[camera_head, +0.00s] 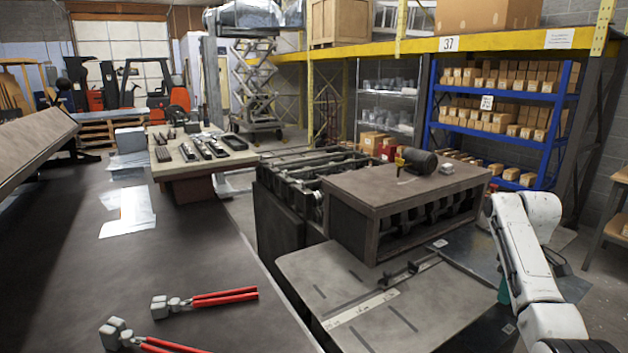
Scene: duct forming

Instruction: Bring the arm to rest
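My arm (530,255) shows at the lower right. Its white links rise from the bottom edge, bend near the top and lead down behind the forearm. My gripper is not visible, so I cannot see whether it holds anything. The arm is to the right of the grey machine table (320,290) and appears apart from it in this view.
A dark workbench (200,250) on the left holds red-handled tools (225,296) near its front. A brown machine housing (400,185) with a motor (418,162) stands mid-view. Blue shelving (435,105) with boxes is behind. A wooden table (612,205) edges the right.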

